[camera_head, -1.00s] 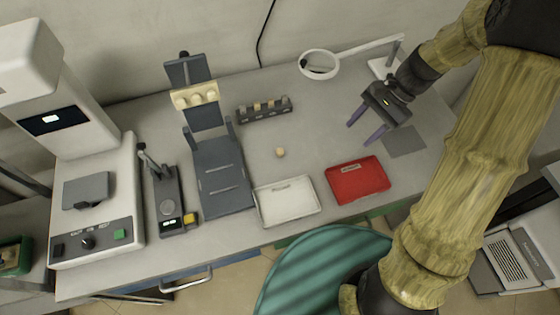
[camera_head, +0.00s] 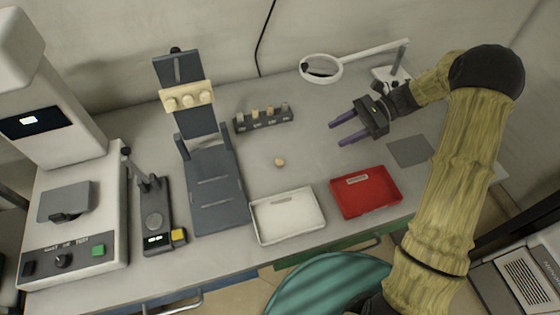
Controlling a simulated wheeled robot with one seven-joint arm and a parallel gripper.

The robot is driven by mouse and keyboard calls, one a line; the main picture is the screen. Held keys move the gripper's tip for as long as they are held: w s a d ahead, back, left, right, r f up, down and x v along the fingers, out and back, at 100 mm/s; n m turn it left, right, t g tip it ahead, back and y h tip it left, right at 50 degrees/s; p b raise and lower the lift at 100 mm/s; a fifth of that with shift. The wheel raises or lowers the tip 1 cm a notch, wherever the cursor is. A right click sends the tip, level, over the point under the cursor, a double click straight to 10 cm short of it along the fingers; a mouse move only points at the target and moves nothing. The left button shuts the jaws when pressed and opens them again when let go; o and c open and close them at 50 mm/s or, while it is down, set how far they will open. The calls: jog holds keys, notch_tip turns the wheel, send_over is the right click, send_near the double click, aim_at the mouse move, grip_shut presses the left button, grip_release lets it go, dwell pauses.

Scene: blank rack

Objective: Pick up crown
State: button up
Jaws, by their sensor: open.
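A small tan piece, which looks like the crown (camera_head: 280,162), lies on the bare grey table top in the middle. My gripper (camera_head: 335,133) is open and empty, with its two purple fingers pointing left above the table. It is to the right of the small tan piece and apart from it.
A white tray (camera_head: 262,228) and a red tray (camera_head: 392,201) lie at the front. A magnifier lamp (camera_head: 374,51) stands at the back right. A dark stand (camera_head: 218,210), a small gauge device (camera_head: 153,192) and a large white machine (camera_head: 75,238) fill the left.

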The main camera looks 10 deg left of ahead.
send_near(284, 160)
jog(key=x, duration=0.3)
jog(key=shift+f, duration=0.15)
jog(key=shift+a, duration=0.1)
jog(key=x, duration=0.5)
jog(key=shift+a, duration=0.1)
dwell(0.4)
jog(key=c, duration=1.1)
